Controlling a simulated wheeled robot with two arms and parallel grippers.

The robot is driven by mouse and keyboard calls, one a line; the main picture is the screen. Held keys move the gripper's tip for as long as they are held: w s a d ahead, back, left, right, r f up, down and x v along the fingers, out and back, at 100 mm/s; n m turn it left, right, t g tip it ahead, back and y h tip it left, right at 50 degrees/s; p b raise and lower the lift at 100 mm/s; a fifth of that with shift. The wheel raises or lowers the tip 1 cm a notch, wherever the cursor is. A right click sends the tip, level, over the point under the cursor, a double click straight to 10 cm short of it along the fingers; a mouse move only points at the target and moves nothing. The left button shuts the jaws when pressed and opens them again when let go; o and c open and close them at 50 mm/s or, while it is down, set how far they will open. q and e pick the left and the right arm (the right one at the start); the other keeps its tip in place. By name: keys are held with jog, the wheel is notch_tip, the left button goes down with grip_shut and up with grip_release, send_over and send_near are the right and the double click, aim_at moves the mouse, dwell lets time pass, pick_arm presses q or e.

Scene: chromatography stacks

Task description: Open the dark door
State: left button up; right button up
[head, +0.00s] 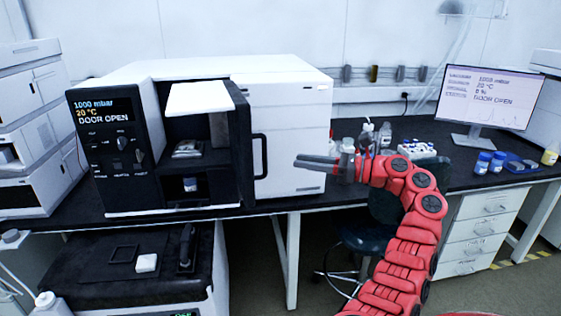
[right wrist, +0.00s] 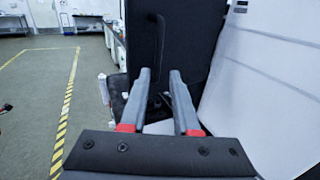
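The dark door (head: 241,140) of the oven-like instrument (head: 113,175) stands swung out on the right side of its opening, showing the dark chamber. Its black bar handle (head: 262,156) faces right. The instrument's display (head: 100,112) reads "DOOR OPEN". My right gripper (head: 298,162) is to the right of the handle, apart from it in the head view, with fingers pointing left. In the right wrist view my right gripper (right wrist: 160,74) has its fingers apart with nothing visible held between them. The dark door (right wrist: 173,35) is ahead of the fingertips. My left gripper is out of view.
A large white instrument (head: 290,125) stands behind the door. Bottles (head: 385,132) and a white rack (head: 417,150) are behind my right arm. A monitor (head: 490,97) stands at right. A stool (head: 365,235) is below the bench. Open floor (right wrist: 35,100) lies left in the wrist view.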

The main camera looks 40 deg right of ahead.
jog(key=v, duration=0.6)
jog(key=shift+s+d, duration=0.15)
jog(key=shift+s, duration=0.05)
